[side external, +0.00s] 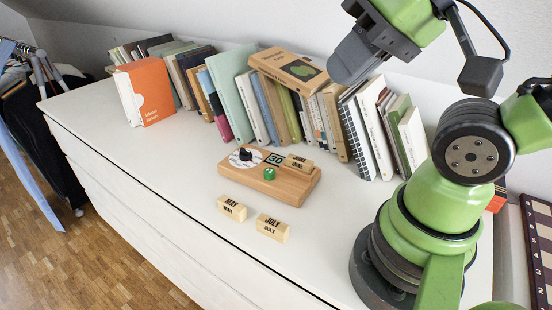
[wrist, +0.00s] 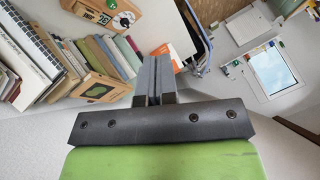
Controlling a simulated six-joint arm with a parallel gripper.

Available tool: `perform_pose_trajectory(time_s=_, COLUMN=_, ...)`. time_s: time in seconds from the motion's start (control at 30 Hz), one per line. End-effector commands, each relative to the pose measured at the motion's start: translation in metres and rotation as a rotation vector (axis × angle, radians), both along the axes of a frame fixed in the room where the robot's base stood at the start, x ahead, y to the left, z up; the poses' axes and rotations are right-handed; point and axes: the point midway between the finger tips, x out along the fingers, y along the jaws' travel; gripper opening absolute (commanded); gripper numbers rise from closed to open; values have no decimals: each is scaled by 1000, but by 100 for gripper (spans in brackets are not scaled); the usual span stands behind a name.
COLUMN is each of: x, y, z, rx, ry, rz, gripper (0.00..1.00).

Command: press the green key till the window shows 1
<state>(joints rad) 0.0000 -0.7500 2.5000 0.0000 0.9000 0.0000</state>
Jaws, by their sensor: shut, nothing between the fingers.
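A wooden calendar base (side external: 290,188) lies on the white cabinet top in the side view. Its green key (side external: 269,174) stands at the front edge, below the small window (side external: 275,159), which appears to read 30. A round dial with a black knob (side external: 245,155) is left of the window. In the wrist view the base shows at the top, partly cut off, with the green key (wrist: 111,4) and window (wrist: 103,18). My gripper (side external: 342,74) is shut and empty, raised above the books, up and right of the base; its closed fingers also show in the wrist view (wrist: 154,62).
A JUNE block (side external: 299,162) sits on the base. MAY (side external: 232,208) and JULY (side external: 272,228) blocks lie in front of it. A row of books (side external: 234,95) stands behind, with one lying on top (side external: 288,69). The cabinet top left of the base is clear.

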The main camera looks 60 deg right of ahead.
Motion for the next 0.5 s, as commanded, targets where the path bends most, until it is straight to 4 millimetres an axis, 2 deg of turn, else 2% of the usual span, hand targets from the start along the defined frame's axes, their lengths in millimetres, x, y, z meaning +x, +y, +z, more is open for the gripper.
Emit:
perform_pose_trajectory(time_s=0.33, x=1, y=1, z=-1, rx=16, ry=10, rz=-14, gripper=0)
perform_pose_trajectory(time_s=0.5, x=15, y=5, z=-6, rx=168, ry=108, rz=-152, gripper=0)
